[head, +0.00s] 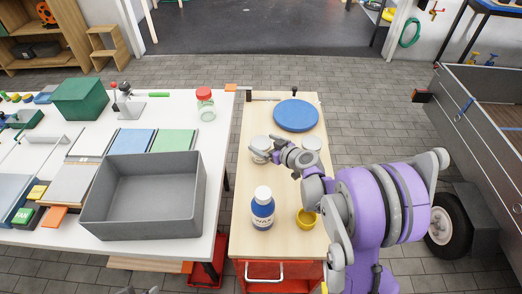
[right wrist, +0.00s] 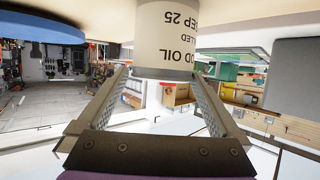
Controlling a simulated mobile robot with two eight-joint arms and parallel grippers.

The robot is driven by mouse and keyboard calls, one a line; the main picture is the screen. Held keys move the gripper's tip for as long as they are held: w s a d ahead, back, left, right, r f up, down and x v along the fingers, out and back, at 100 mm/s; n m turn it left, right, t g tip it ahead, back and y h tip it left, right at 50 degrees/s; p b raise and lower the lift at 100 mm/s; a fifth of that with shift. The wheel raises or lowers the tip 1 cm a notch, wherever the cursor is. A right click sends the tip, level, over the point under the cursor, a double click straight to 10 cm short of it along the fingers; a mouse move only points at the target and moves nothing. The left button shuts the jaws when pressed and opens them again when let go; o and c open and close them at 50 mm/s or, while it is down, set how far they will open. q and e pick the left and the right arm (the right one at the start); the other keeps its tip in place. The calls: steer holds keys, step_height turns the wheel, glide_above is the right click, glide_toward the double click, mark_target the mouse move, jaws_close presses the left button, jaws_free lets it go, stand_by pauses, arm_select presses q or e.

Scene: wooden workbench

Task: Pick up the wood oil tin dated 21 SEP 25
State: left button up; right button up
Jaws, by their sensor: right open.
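A pale tin (right wrist: 168,35) fills the top middle of the right wrist view, upside down there. Its label shows part of "WOOD OIL", "FILLED" and "SEP 25"; the day is cut off. My right gripper (right wrist: 166,80) is open, its fingers apart, with the tin between or just beyond the tips; I cannot tell which. In the head view my right gripper (head: 259,149) reaches left to this white tin (head: 261,142) and partly covers it. A second white tin (head: 312,143) stands to the right, behind my wrist; its label is not readable.
On the wooden bench are a blue disc (head: 296,115) at the back, a blue wax bottle (head: 263,209) in front and a yellow cup (head: 306,218) beneath my arm. A grey bin (head: 146,229) and a red-lidded jar (head: 205,104) are on the white table to the left.

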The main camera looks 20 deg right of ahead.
mark_target(256, 140)
steer(key=x, duration=0.5)
steer(key=shift+a+f, duration=0.1)
steer(key=c, duration=1.5)
